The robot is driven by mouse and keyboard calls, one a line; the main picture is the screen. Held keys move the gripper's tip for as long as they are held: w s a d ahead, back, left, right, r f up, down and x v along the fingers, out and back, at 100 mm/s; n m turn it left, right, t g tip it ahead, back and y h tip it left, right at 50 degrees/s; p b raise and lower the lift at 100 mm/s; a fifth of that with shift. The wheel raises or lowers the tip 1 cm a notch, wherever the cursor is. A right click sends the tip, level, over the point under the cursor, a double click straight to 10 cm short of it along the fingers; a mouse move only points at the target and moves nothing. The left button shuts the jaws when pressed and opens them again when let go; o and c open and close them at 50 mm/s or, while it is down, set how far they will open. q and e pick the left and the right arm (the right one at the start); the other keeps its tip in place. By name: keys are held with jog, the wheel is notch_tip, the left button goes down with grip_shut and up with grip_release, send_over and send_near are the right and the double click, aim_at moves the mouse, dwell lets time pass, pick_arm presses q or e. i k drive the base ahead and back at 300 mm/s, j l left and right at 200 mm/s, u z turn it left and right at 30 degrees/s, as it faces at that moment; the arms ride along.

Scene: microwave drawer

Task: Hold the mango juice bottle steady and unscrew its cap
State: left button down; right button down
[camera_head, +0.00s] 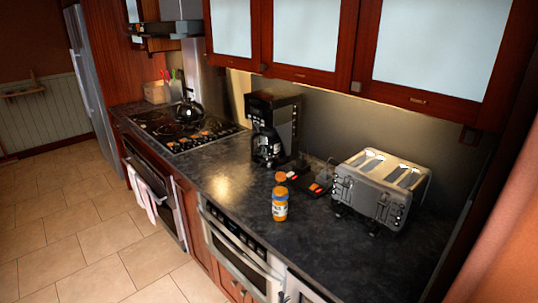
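A small orange bottle with a pale label and an orange top (280,206), which looks like the mango juice bottle, stands upright on the dark countertop (235,185) near its front edge. A separate small round orange item (281,177) shows just behind it; it is too small to tell what it is. The bottle is too small in view to tell whether its cap is tight or loose. I cannot make out either gripper in the head view, and nothing is seen touching the bottle.
A silver toaster (378,190) stands right of the bottle. Small dark and red items (318,184) lie behind it, near a black coffee maker (272,130). A kettle (188,109) sits on the stove at left. Wall cabinets (320,40) hang above. Counter left of the bottle is clear.

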aim_at(280, 189)
jog(key=z, duration=0.55)
jog(key=i+j+z, duration=0.2)
jog(key=j+z, duration=0.3)
jog(key=i+j+z, duration=0.1)
jog(key=j+z, duration=0.9)
